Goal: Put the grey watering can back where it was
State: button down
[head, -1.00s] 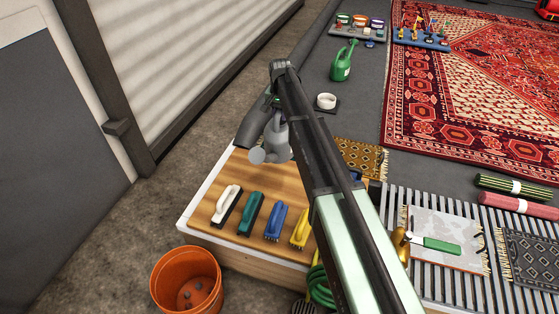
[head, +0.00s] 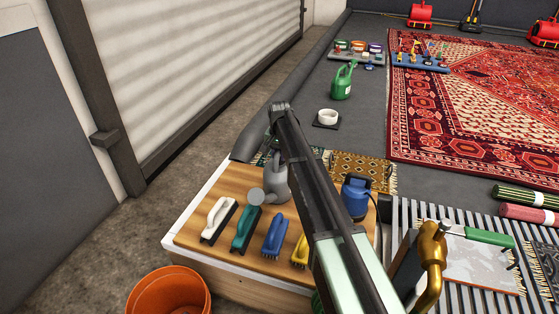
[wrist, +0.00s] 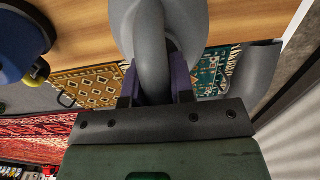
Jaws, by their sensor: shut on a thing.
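The grey watering can (head: 275,182) is over the back of the wooden bench top (head: 190,226), its round rose toward the left front. My gripper (wrist: 157,88) is shut on the can's handle, with a purple-grey jaw on each side of it in the wrist view. In the head view my arm hides the gripper and part of the can. The can (wrist: 125,25) looks upright. I cannot tell whether its base touches the bench.
A row of brushes (head: 218,219) lies in front of the can. A blue pump-like item (head: 356,197) stands to its right. An orange bucket (head: 168,292) is below the bench. A green watering can (head: 342,81) stands farther back.

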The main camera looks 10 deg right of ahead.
jog(key=shift+f, duration=0.1)
jog(key=c, duration=1)
grip_release()
notch_tip(320, 180, up, 13)
jog(key=p, duration=1.2)
jog(key=shift+f, duration=0.1)
jog(key=shift+s+f, duration=0.1)
jog(key=s+n, duration=0.6)
jog(key=s, duration=3.1)
jog(key=r+p, duration=2.9)
jog(key=shift+w+d, duration=0.15)
jog(key=shift+d, duration=0.1)
